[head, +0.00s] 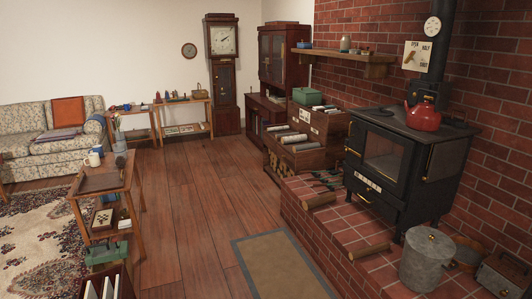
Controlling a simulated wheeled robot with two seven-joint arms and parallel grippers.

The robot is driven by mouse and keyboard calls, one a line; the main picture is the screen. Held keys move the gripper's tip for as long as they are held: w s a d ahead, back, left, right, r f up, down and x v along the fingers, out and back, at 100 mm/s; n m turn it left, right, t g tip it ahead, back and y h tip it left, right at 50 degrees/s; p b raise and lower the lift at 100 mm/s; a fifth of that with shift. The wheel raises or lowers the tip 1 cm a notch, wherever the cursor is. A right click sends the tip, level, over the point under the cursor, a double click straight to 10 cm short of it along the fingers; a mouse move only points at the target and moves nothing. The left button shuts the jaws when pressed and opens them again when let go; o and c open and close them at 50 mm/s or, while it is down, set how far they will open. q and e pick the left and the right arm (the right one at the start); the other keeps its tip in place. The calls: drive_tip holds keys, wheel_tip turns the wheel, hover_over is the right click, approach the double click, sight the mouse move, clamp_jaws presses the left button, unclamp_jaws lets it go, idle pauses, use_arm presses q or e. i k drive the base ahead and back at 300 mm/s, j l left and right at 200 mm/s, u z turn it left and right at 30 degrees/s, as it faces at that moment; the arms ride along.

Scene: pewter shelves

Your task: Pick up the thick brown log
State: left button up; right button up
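A short brown log (370,251) lies on the brick hearth, in front of the stove and left of the grey metal bucket. A second brown piece of wood (319,200) lies farther back, near the hearth's left edge. They look similar in thickness, and I cannot tell for sure which is the thick one. Neither of my grippers is in the head view.
The black stove (405,165) with a red kettle (423,115) stands on the hearth (318,232). A lidded grey bucket (427,262) stands at the front right. A mat (279,265) lies before the hearth. The wooden floor (190,205) is clear mid-room. A small table (104,180) stands left.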

sight(311, 204)
drive_tip(key=i+z, duration=0.1)
drive_tip(key=i, duration=0.55)
drive_tip(key=i+j, duration=0.15)
drive_tip(key=i, duration=0.55)
drive_tip(key=i+z, duration=0.45)
drive_tip(key=i+j+z, duration=0.2)
drive_tip(key=z, duration=0.25)
drive_tip(key=i+j+z, duration=0.8)
drive_tip(key=j, duration=0.15)
drive_tip(key=j+z, duration=0.25)
drive_tip(key=i+j+z, duration=0.2)
drive_tip(key=j, duration=0.15)
drive_tip(key=k, duration=0.05)
